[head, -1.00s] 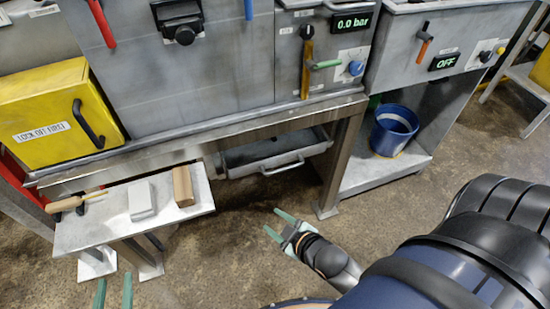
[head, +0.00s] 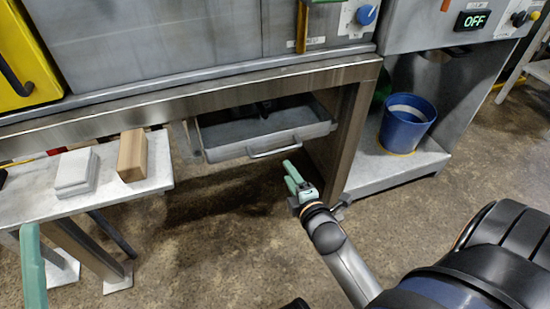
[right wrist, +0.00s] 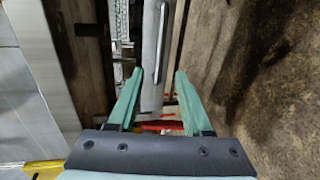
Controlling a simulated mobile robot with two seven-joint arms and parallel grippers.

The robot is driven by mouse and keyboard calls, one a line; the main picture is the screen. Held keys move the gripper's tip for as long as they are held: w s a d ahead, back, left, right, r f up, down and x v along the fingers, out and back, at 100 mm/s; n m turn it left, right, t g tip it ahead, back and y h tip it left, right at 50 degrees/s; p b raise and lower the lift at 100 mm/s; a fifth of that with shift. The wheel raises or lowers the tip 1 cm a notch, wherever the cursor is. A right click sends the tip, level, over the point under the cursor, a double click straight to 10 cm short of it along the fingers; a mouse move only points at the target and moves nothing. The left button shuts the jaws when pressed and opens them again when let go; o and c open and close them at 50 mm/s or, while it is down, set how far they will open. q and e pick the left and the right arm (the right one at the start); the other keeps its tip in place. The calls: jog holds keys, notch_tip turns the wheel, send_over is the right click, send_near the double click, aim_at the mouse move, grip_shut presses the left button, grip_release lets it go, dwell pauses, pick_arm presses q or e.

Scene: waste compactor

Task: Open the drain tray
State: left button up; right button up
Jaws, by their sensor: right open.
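The drain tray (head: 222,154) is a grey metal box hung under the steel bench, with part of its inside visible from above. Its bar handle (head: 275,149) runs along the front face. My right gripper (head: 290,170) is open and empty, just below and in front of the handle's right end, apart from it. In the right wrist view the tray front (right wrist: 150,65) and its handle (right wrist: 161,45) appear upright, beyond the spread green fingertips (right wrist: 159,71). My left gripper (head: 33,265) shows only as a green finger at the lower left edge; its opening is not clear.
A bench leg (head: 350,140) stands right of the tray. A small side table (head: 125,195) with a white block (head: 75,172) and a brown block (head: 132,155) stands left. A blue bucket (head: 405,125) sits on a low shelf at right. Floor below the tray is clear.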

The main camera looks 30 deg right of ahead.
aim_at(275, 150)
jog(key=b+x, duration=0.4)
jog(key=x, duration=0.8)
jog(key=shift+c, duration=0.4)
grip_shut()
dwell(0.8)
